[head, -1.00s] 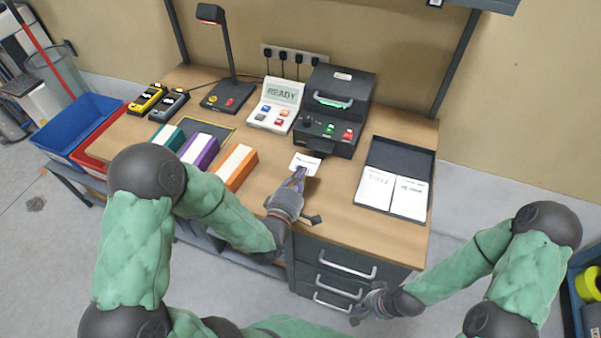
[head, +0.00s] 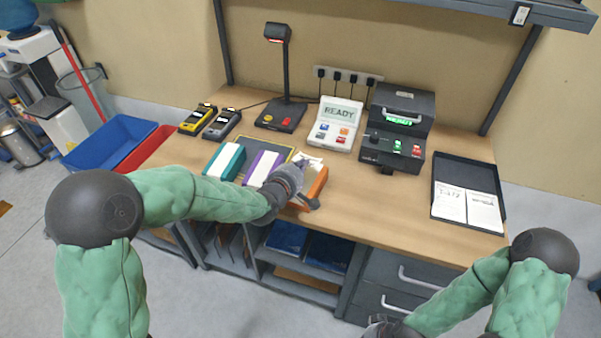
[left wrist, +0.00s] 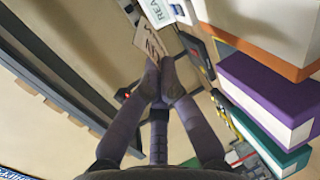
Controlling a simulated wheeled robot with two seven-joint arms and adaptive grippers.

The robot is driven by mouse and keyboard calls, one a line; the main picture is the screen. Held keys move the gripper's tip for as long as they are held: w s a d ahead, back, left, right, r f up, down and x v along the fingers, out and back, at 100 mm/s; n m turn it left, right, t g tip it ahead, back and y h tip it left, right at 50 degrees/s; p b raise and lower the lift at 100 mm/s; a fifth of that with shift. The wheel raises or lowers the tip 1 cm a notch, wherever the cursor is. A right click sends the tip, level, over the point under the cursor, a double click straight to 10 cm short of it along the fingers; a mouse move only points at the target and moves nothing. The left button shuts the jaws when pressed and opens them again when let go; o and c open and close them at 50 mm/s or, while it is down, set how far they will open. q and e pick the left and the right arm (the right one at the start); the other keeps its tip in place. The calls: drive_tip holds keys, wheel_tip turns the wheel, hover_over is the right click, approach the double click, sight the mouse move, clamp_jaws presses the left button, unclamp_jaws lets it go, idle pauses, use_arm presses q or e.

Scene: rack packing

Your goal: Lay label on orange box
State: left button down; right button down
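The orange box (head: 313,188) lies on the workbench, its white face partly hidden by my left gripper (head: 298,168). In the left wrist view the orange box (left wrist: 262,42) fills the upper right. My left gripper (left wrist: 162,82) is shut on a small white label (left wrist: 150,38) with dark print. The label (head: 309,161) is held over the far end of the orange box in the head view; whether it touches cannot be told. My right gripper (head: 383,326) is low at the bottom edge, partly cut off, its fingers unclear.
A purple box (head: 263,168) and a teal box (head: 225,161) lie left of the orange one. Behind stand a white console (head: 335,124) reading READY and a dark label machine (head: 398,128). A black tray (head: 470,173) with white cards is right. The bench's middle right is clear.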

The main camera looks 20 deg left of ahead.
use_arm(q)
drive_tip(key=shift+d+f+b, duration=0.15)
drive_tip(key=shift+f+b, duration=0.15)
drive_tip(key=shift+f, duration=0.3)
drive_tip(key=shift+f+b, duration=0.9)
drive_tip(key=shift+f, duration=0.7)
drive_tip(key=shift+f+b, duration=1.1)
drive_tip(key=shift+f, duration=0.1)
drive_tip(key=c, duration=1.5)
unclamp_jaws()
drive_tip(key=shift+s, duration=0.15)
drive_tip(key=shift+s+a, duration=0.15)
drive_tip(key=shift+s, duration=0.55)
drive_tip(key=shift+s+a, duration=0.1)
drive_tip(key=shift+s, duration=0.55)
